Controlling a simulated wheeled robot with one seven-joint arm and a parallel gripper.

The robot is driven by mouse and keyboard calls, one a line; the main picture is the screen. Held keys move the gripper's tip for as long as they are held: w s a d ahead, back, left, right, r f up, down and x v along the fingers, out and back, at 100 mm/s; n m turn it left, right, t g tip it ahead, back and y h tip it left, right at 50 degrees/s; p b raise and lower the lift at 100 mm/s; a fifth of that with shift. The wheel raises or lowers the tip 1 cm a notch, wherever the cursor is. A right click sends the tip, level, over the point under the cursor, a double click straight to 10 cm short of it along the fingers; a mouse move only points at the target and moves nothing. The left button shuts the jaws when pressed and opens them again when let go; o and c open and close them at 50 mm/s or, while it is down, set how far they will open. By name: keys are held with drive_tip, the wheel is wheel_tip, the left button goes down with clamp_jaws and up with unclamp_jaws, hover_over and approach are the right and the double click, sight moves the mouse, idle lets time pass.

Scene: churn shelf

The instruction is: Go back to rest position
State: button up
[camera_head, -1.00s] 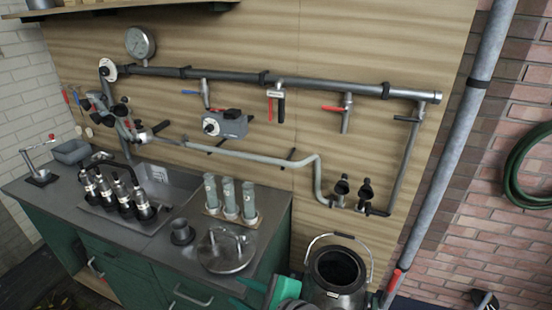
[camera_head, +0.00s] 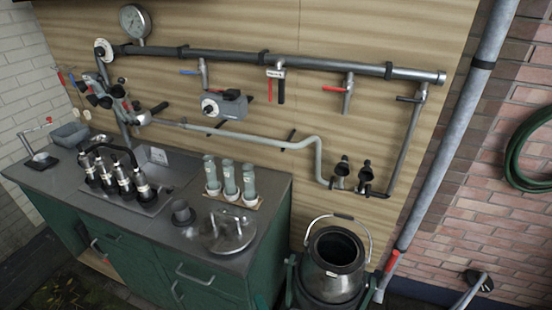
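My gripper is not visible in the head view now, so its state does not show. A metal churn (camera_head: 334,268) with an open dark mouth and a raised handle stands on the floor to the right of the counter. A round metal lid (camera_head: 227,233) with a handle lies on the counter (camera_head: 95,206) near its right end.
Several milking cups (camera_head: 121,180) and a rack of grey-green cylinders (camera_head: 229,182) stand on the counter. Pipes with valves (camera_head: 275,80) run along the wooden wall. A grey pipe (camera_head: 457,130) and a green hose (camera_head: 515,160) are at right.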

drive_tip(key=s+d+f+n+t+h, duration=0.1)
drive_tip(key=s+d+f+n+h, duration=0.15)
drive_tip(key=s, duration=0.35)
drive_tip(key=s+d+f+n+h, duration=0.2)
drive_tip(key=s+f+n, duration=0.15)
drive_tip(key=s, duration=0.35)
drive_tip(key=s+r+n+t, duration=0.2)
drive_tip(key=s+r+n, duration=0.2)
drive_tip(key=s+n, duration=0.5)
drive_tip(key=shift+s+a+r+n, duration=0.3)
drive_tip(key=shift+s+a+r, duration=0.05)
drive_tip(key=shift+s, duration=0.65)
